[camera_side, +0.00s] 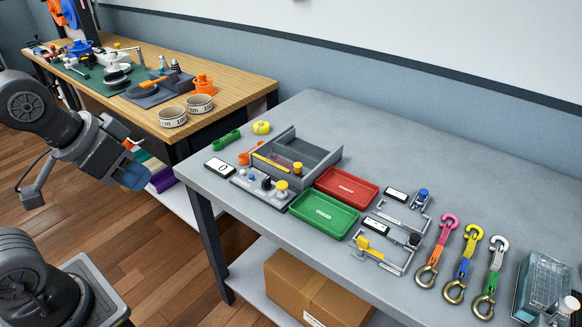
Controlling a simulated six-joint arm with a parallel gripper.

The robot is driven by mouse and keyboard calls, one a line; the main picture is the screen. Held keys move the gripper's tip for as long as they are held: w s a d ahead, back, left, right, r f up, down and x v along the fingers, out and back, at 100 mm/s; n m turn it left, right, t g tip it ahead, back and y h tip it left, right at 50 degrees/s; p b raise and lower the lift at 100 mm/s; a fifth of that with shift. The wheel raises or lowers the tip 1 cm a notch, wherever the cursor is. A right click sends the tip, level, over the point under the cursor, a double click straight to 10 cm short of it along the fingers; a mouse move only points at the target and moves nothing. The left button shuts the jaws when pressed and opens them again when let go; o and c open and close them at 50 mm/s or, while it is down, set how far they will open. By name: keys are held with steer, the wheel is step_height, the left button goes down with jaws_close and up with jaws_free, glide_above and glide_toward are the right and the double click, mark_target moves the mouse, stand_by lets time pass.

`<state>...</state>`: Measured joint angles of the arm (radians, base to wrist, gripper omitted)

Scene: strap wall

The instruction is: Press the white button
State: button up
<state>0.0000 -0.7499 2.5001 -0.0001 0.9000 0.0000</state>
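A grey control panel (246,191) lies near the left end of the grey table, in front of a grey open box. On it stand a small pale button (242,173), which looks white, a small blue part, a black knob (266,183) and a yellow knob (282,187). The pale button is very small here, so its exact shade is hard to tell. My gripper (131,174) is at the left, off the table's edge and well apart from the panel. Its tip looks dark and bluish; its fingers cannot be made out.
A grey box (318,151), a red tray (347,187) and a green tray (323,214) surround the panel's back and right. A small display (219,168) lies at its left. Hooks with straps (465,262) lie farther right. A wooden bench (235,92) stands behind.

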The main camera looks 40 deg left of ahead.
jaws_close()
stand_by(1.4)
